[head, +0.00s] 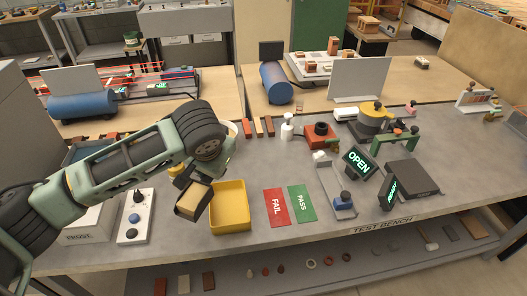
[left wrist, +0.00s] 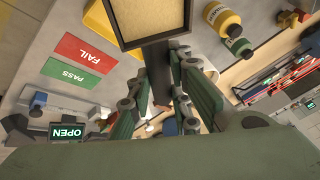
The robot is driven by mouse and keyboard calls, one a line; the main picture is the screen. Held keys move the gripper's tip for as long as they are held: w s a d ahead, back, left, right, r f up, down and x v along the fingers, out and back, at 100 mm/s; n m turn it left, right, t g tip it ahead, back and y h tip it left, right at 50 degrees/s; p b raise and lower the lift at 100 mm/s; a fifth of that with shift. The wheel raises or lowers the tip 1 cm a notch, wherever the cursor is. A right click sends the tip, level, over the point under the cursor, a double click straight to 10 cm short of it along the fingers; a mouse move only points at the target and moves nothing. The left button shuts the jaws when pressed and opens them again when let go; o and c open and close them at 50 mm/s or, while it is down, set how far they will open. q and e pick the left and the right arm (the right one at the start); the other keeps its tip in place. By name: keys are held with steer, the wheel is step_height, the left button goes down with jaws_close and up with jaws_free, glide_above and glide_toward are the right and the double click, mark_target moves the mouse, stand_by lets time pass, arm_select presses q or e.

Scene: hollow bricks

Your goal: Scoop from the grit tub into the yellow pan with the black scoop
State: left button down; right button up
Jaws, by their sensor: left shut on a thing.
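My left gripper (head: 208,168) is shut on the handle of the black scoop (head: 193,201), just left of the yellow pan. The scoop has a dark rim and a flat tan fill that looks like grit, and looks tilted in the head view. In the left wrist view my gripper (left wrist: 160,58) holds the dark handle, with the tan-filled scoop (left wrist: 150,22) beyond it. The yellow pan (head: 230,206) looks empty; a corner of it (left wrist: 99,20) shows beside the scoop. A pale round rim (head: 233,129) behind my gripper may be the grit tub; it is mostly hidden. My right gripper is out of view.
A red FAIL card (head: 276,207) and a green PASS card (head: 301,203) lie right of the pan. A white switch panel (head: 135,215) lies left. A yellow bottle (left wrist: 222,20) and a green bottle (left wrist: 238,43) show in the wrist view. The bench's front strip is clear.

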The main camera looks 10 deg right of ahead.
arm_select(q)
steer(key=w+d+f+m+h+p, duration=0.1)
steer(key=w+d+f+m+h, duration=0.1)
steer(key=d+m, duration=0.1)
steer(key=w+d+f+m+g+h+p, duration=0.1)
steer(key=d+f+m+h, duration=0.1)
steer(key=d, duration=0.4)
steer(key=w+d+f+m+h+p, duration=0.1)
steer(key=w+d+f+m+h, duration=0.1)
steer(key=d+m, duration=0.2)
steer(key=shift+w+d+f, duration=0.15)
steer(key=shift+w+d, duration=0.2)
steer(key=shift+d, duration=0.3)
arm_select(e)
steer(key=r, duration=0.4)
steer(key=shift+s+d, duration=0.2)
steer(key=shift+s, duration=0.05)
arm_select(q)
steer(key=shift+d, duration=0.1)
